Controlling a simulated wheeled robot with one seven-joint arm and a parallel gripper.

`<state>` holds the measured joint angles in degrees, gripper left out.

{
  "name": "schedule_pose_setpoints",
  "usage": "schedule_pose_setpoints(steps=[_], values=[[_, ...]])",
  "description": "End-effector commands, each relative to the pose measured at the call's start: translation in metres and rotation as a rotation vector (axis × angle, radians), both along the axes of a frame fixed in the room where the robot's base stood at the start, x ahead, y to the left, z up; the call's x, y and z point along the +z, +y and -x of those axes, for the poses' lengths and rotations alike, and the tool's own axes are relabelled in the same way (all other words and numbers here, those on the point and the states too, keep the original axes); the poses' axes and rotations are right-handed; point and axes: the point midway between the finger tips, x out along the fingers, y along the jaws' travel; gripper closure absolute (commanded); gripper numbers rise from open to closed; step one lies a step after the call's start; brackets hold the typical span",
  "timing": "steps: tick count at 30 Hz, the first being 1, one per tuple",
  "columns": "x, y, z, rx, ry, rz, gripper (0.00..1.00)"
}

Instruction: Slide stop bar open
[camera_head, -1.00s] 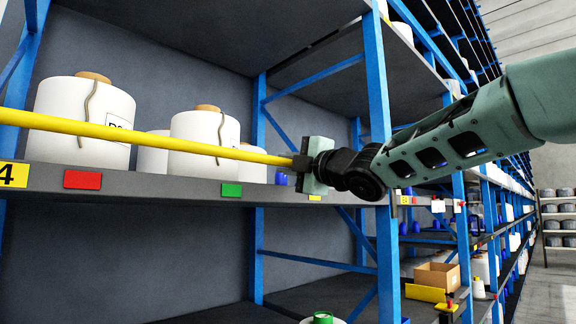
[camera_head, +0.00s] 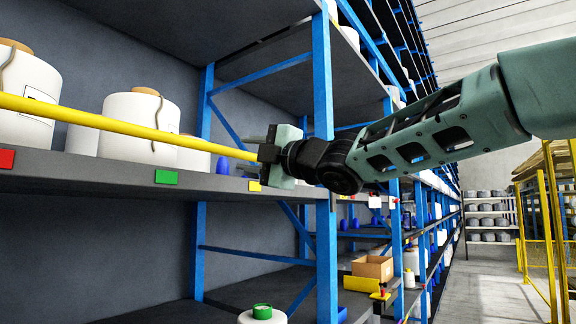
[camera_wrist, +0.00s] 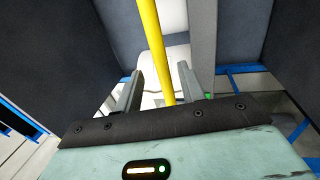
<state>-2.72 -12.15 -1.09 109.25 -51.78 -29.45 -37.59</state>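The yellow stop bar (camera_head: 120,127) runs across the front of the bobbin shelf, from the left edge to my gripper. My gripper (camera_head: 268,155) is at the bar's visible right end, in front of the shelf edge. In the wrist view, the bar (camera_wrist: 154,45) passes between the two fingers of my gripper (camera_wrist: 158,85). The fingers stand apart, with a gap visible on both sides of the bar. The bar's far right end is hidden at the gripper.
White yarn bobbins (camera_head: 140,118) stand on the shelf (camera_head: 110,172) behind the bar. A blue rack post (camera_head: 324,130) rises close to my gripper. Lower right are a cardboard box (camera_head: 373,267) and a green-topped bobbin (camera_head: 262,315). The aisle floor (camera_head: 480,285) at right is clear.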

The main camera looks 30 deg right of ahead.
Motion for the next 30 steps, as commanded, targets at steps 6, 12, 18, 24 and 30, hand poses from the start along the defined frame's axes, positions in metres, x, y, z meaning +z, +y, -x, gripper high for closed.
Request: schedule_pose_setpoints(steps=[6,12,18,24,30], values=[[0.001,-0.012,0.024,0.001,0.006,0.001,0.6],[-0.002,-0.017,0.035,0.001,0.006,0.001,0.6],[-0.004,-0.021,0.044,0.003,0.004,-0.002,0.6],[-0.006,-0.023,0.05,0.012,0.005,-0.002,0.6],[-0.008,-0.027,0.057,0.012,0.006,-0.003,0.6]])
